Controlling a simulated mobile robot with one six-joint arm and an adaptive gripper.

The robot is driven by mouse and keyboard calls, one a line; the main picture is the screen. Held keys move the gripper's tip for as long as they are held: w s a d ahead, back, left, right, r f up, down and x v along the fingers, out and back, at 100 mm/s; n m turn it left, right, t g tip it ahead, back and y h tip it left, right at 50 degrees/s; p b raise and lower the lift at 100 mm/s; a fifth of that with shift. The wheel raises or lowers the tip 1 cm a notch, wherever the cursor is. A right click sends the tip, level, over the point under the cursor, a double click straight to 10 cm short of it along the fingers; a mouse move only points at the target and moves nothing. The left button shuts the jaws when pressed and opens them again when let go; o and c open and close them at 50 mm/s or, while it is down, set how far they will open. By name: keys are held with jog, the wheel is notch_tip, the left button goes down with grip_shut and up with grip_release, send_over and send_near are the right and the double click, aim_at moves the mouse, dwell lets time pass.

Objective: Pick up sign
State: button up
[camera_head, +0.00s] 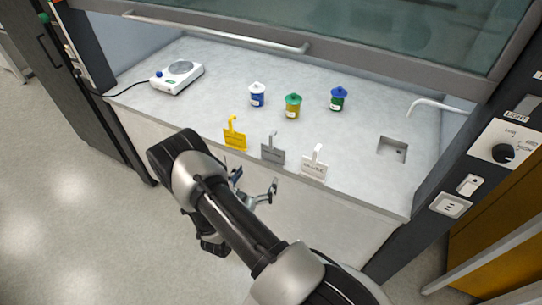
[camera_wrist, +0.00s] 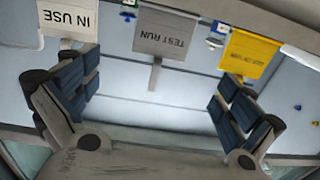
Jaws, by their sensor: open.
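Three hooked signs stand along the front of the white worktop: a yellow sign (camera_head: 235,140), a grey sign (camera_head: 272,155) and a white sign (camera_head: 314,170). In the wrist view the picture is turned over. There the grey sign (camera_wrist: 166,37) reads "TEST RUN", the white sign (camera_wrist: 69,22) reads "IN USE", and the yellow sign (camera_wrist: 250,53) is at the right. My gripper (camera_head: 254,184) is open and empty in front of the worktop edge, near the grey sign. In the wrist view the grey sign sits centrally beyond my open fingers (camera_wrist: 158,80), apart from them.
Three small lidded reactors, one blue and white (camera_head: 257,97), one green and yellow (camera_head: 293,107) and one blue and green (camera_head: 338,99), stand behind the signs. A hotplate (camera_head: 177,77) is at back left. A sink recess (camera_head: 392,149) is at right. The raised sash (camera_head: 400,30) hangs above.

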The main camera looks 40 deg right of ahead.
aim_at(272, 152)
jog(key=b+x, duration=0.1)
jog(key=x, duration=0.7)
jog(key=shift+f, duration=0.1)
jog(key=x, duration=0.1)
jog(key=b+x, duration=0.1)
jog(key=x, duration=0.2)
jog(key=shift+w+d+f, duration=0.1)
jog(key=shift+w+f, duration=0.1)
jog(key=shift+f, duration=0.2)
jog(key=shift+w+d, duration=0.2)
jog(key=shift+d, duration=0.2)
jog(key=shift+c, duration=0.6)
jog(key=c, duration=1.1)
jog(key=shift+o, duration=0.2)
jog(key=shift+r, duration=0.1)
jog(key=shift+r, duration=0.1)
notch_tip(272, 152, up, 20)
jog(key=p, duration=0.4)
